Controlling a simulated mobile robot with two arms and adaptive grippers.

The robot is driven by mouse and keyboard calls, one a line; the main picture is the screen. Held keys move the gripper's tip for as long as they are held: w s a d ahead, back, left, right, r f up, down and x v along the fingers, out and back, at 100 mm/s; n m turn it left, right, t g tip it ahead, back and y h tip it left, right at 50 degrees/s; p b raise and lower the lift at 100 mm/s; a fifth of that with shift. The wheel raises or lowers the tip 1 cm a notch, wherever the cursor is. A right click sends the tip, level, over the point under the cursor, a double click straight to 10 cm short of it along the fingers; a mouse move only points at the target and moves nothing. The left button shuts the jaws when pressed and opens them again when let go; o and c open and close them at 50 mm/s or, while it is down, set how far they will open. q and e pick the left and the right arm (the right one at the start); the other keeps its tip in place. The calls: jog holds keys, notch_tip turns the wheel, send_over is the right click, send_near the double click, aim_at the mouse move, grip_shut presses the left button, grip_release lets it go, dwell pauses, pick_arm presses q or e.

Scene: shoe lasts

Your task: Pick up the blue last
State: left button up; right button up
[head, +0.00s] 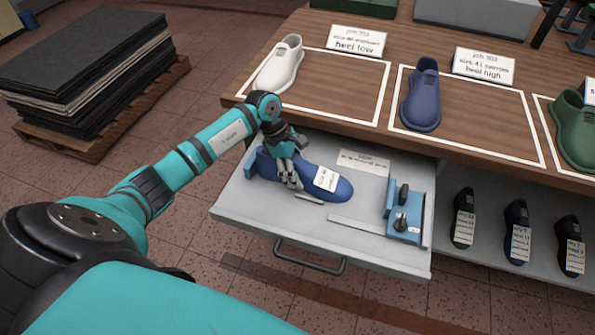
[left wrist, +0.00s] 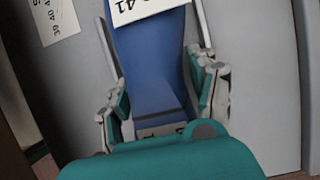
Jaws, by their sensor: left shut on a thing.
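A blue last (head: 325,186) with a white label lies in the open drawer (head: 262,218). My left gripper (head: 291,180) is shut on this last, around its middle. In the left wrist view the blue last (left wrist: 150,60) runs between the two fingers (left wrist: 160,85), with part of its label at the top edge. I cannot tell whether the last is resting on the drawer floor or just above it. Another blue last (head: 421,95) stands on the bench top inside a white outline, by a "heel high" card. My right gripper is not in view.
A white last (head: 279,65) and a green last (head: 578,132) stand on the bench top (head: 350,88). A blue tool (head: 404,216) with a flat metal strip lies at the drawer's right. Several dark lasts stand on the lower shelf. Stacked dark sheets (head: 85,55) on a pallet are at left.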

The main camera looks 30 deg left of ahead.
pick_arm(q)
jog(key=shift+w, duration=0.1)
jog(key=c, duration=0.3)
jog(key=shift+r, duration=0.15)
